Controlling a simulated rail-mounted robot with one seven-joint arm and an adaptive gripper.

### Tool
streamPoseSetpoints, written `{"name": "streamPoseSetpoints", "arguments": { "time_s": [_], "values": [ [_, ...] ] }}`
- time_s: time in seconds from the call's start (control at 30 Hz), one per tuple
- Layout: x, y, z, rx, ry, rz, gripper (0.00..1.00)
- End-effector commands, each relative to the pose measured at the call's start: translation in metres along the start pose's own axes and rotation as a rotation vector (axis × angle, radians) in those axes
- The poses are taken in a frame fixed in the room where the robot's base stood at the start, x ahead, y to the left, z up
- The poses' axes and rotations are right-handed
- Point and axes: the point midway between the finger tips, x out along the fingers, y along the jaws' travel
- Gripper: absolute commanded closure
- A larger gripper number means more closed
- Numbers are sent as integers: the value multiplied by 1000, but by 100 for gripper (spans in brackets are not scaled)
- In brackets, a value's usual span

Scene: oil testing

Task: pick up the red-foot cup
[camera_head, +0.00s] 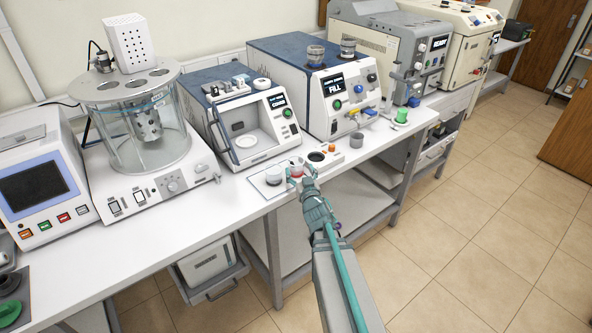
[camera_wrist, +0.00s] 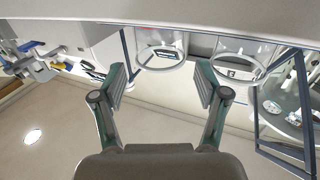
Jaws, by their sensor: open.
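The red-foot cup (camera_head: 296,162) stands near the front edge of the white bench in the head view, with a pale upper part and red low down. My gripper (camera_head: 300,177) is open at the bench's front edge, its fingers close to the cup's near side. I cannot tell whether they touch it or reach around it. In the wrist view my two fingers are wide apart with a gap between them (camera_wrist: 160,82). Clear ring-like outlines show beyond them there, and I cannot tell whether one is the cup. The fingers partly hide the cup's lower part in the head view.
A pale cup (camera_head: 273,176) stands left of the red-foot cup. A dark round spot (camera_head: 317,156), a small orange piece (camera_head: 332,148) and a grey cup (camera_head: 356,140) are to the right. A white-fronted machine with an open chamber (camera_head: 243,124) stands behind. Open floor lies in front.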

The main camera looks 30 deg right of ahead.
Motion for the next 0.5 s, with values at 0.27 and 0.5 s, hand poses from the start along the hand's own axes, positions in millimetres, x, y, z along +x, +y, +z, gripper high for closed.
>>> {"name": "streamPoseSetpoints", "arguments": {
  "time_s": [0.27,0.5],
  "values": [
    [20,0,-3,0,-1,0,26],
    [53,0,-4,0,0,-1,26]
  ]
}}
